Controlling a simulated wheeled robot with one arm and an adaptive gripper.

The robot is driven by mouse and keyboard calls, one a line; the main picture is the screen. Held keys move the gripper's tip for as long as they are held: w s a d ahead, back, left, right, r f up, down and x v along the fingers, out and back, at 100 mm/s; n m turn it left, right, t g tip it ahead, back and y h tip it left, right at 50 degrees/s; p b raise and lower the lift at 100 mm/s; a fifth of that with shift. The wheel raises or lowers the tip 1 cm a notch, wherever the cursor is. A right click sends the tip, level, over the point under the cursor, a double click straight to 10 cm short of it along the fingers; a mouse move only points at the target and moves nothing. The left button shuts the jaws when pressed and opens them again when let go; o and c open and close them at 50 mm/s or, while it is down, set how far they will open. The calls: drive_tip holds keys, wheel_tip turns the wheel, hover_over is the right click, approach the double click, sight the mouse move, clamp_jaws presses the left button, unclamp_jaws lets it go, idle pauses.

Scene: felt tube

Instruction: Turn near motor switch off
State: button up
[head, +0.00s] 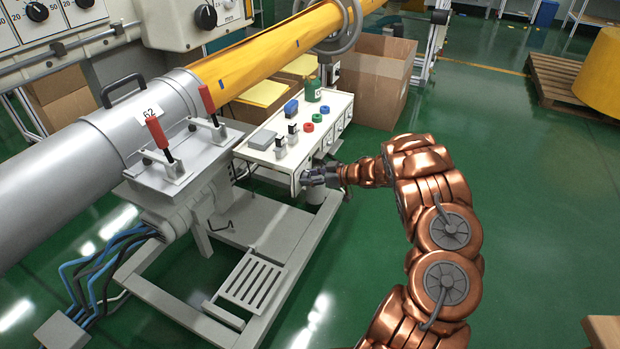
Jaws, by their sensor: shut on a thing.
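A white control box (288,166) stands on the machine's frame, with buttons on its top and a row of switches on its right-hand front face. My gripper (314,178) is at the near lower end of that face, fingers pointing left toward it. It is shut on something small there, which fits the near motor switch. The fingers hide the switch, so its position cannot be read. Farther switches (340,122) on the same face are clear of my gripper.
A grey tube (60,185) with red-handled clamps (160,135) and a yellow roll (260,55) lie behind the box. Cardboard boxes (372,85) stand beyond. A grey frame with a step (252,283) is below. Green floor (530,200) is free on the right.

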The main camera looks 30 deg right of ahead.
drive_tip(key=shift+a+f+b, duration=0.1)
drive_tip(key=shift+f+b, duration=0.05)
drive_tip(key=shift+b, duration=0.2)
drive_tip(key=n+t+h+b, duration=0.1)
drive_tip(key=n+b, duration=0.3)
drive_tip(key=b, duration=0.4)
drive_tip(key=n+t+h+b, duration=0.2)
drive_tip(key=n+t+b, duration=0.1)
drive_tip(key=b, duration=0.6)
drive_tip(key=n+t+h+b, duration=0.1)
drive_tip(key=n+t+b, duration=0.1)
drive_tip(key=n+b, duration=0.4)
drive_tip(key=shift+s+a+f+h+b, duration=0.2)
drive_tip(key=shift+f+h+b, duration=0.1)
drive_tip(key=shift+b, duration=1.2)
drive_tip(key=shift+r, duration=0.15)
drive_tip(key=o, duration=1.1)
drive_tip(key=shift+w, duration=0.1)
drive_tip(key=shift+r, duration=0.1)
